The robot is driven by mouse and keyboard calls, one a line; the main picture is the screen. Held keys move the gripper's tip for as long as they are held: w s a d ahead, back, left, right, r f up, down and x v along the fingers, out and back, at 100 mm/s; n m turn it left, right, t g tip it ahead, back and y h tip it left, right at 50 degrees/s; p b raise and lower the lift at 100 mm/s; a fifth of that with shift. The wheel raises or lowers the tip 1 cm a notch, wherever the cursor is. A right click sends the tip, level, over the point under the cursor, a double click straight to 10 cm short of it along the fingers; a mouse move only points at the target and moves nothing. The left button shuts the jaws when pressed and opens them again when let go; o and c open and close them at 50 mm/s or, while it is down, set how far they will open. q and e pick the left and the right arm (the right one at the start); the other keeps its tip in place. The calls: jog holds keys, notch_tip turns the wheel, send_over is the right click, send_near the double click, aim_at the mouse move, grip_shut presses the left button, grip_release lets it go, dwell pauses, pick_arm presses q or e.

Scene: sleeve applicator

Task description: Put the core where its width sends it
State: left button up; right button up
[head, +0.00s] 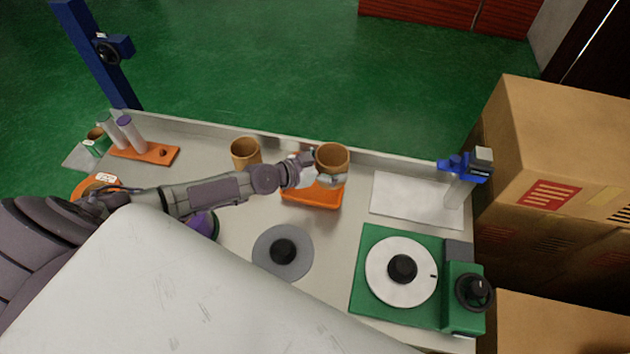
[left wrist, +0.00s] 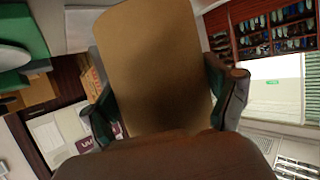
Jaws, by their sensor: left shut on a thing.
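A brown cardboard core (head: 332,157) is in my left gripper (head: 322,174), at the back middle of the table in the head view. In the left wrist view the core (left wrist: 155,55) fills the middle, with a finger on either side of it. The gripper is shut on it. The core looks upright over or just behind an orange block (head: 313,194); I cannot tell whether it touches the block. A second brown core (head: 245,151) stands upright to the left, apart from the gripper. My right gripper is not in view.
An orange stand (head: 150,153) with pale tubes is at the far left. A grey disc (head: 296,267) with a black knob lies in front. A green machine (head: 366,292) with a white turntable is front right. A blue-topped device (head: 463,168) stands by a white sheet (head: 402,196).

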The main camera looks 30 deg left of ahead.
pick_arm(q)
jog(key=a+f+b, duration=0.1)
jog(key=a+b, duration=0.1)
jog(key=w+a+f+b, duration=0.1)
jog(key=a+f+b, duration=0.1)
jog(key=shift+w+a+f, duration=0.1)
jog(key=shift+a+f, duration=0.05)
jog(key=shift+a, duration=0.25)
jog(key=shift+a+b, duration=0.2)
jog(key=shift+b, duration=0.1)
jog(key=shift+f+b, duration=0.3)
jog(key=shift+f, duration=1.65)
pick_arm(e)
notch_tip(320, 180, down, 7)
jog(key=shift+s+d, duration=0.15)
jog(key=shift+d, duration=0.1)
pick_arm(q)
jog(key=shift+f+b, duration=0.2)
jog(key=shift+b, duration=0.1)
jog(key=o, duration=1)
jog(key=shift+c, duration=0.2)
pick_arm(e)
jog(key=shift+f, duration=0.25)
